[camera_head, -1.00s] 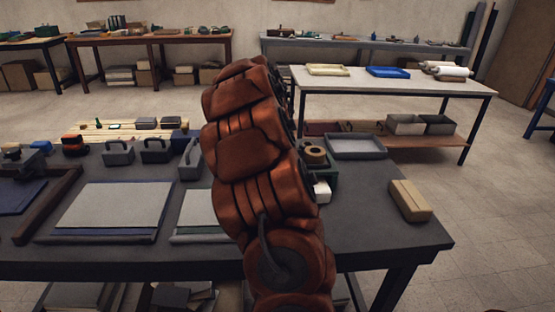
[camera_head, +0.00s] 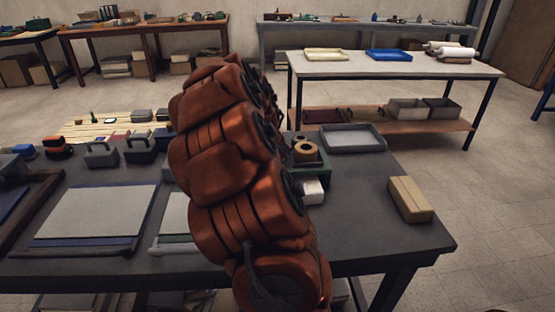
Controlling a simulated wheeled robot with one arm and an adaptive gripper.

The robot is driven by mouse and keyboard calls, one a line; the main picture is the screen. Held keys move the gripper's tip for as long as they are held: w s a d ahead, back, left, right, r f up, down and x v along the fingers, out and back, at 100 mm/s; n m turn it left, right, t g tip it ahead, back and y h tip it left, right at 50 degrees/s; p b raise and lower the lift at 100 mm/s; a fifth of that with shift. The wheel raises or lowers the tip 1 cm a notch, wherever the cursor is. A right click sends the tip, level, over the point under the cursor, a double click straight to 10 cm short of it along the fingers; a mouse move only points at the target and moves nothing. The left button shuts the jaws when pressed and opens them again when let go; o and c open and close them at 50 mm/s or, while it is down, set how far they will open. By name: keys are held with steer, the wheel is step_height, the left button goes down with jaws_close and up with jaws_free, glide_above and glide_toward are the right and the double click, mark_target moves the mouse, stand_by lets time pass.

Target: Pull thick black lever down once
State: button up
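I cannot make out a thick black lever in this view. My reddish-brown arm stands up through the middle of the picture and hides part of the dark workbench (camera_head: 365,230) and whatever is behind it. My gripper does not show, so I cannot see whether it is open or shut. Grey blocks with dark handles, one at the left (camera_head: 101,155) and one beside it (camera_head: 139,151), stand at the back of the bench. A dark piece (camera_head: 12,170) is cut off at the left edge; I cannot tell what it is.
A grey-topped board (camera_head: 95,213) lies front left. Right of my arm are a green holder with tape rolls (camera_head: 307,151), a white block (camera_head: 313,191), a grey tray (camera_head: 352,138) and a tan box (camera_head: 410,199). The bench between them is clear.

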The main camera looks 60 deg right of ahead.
step_height(320, 180, up, 3)
steer(key=shift+w+d+f, duration=0.15)
jaws_close()
steer(key=shift+w+r+h+p, duration=0.3)
steer(key=shift+r+p, duration=0.2)
steer(key=shift+r, duration=0.55)
steer(key=shift+w+a+r+p, duration=0.2)
steer(key=shift+a+r+p, duration=0.05)
steer(key=shift+r, duration=0.2)
steer(key=shift+w+a+r+p, duration=0.2)
steer(key=shift+r+p, duration=0.05)
steer(key=shift+r, duration=0.2)
steer(key=shift+w+d+r+p, duration=0.25)
steer(key=shift+r+p, duration=0.2)
steer(key=shift+r, duration=0.3)
steer(key=shift+w+d+r+p, duration=0.15)
steer(key=shift+d+r+p, duration=0.15)
steer(key=shift+r+p, duration=0.35)
steer(key=shift+w+d+r+p, duration=0.2)
steer(key=shift+d+r+p, duration=0.1)
steer(key=shift+r, duration=0.6)
